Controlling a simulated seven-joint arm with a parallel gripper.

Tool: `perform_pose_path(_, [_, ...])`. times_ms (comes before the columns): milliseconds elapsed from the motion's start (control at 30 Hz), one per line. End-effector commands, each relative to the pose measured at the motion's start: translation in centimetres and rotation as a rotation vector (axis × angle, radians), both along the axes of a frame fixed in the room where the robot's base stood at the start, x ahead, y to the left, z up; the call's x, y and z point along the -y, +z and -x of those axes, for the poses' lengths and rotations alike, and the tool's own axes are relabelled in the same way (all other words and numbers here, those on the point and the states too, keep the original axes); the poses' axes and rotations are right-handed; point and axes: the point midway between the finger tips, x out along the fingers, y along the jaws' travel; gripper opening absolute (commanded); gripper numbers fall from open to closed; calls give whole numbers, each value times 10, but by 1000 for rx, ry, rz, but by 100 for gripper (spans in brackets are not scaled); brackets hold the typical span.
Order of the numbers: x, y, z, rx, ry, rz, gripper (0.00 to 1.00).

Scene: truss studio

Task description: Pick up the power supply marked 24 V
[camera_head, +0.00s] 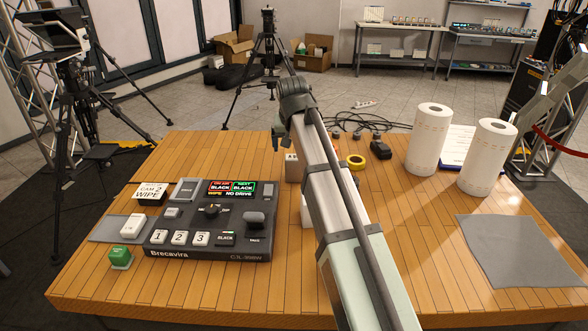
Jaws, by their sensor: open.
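I cannot read a 24 V mark on anything. A black block (380,150) lies at the back of the wooden table, right of my arm, among dark cables. Smaller dark pieces (335,135) lie left of it near the table's back edge. I cannot tell whether any of these is the power supply. My arm crosses the table from the front, and its far end stands above the back edge.
A brown box (293,170) and a white object (307,212) are partly hidden by my arm. Paper rolls (428,140) (487,158) stand right. A grey cloth (522,252) lies front right.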

Motion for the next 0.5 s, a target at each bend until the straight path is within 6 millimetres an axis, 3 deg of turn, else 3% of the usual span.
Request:
perform_pose_path(200, [0,-34,-14,-3,-2,-1,92])
perform_pose_path(500, [0,-60,-25,0,-2,-3,92])
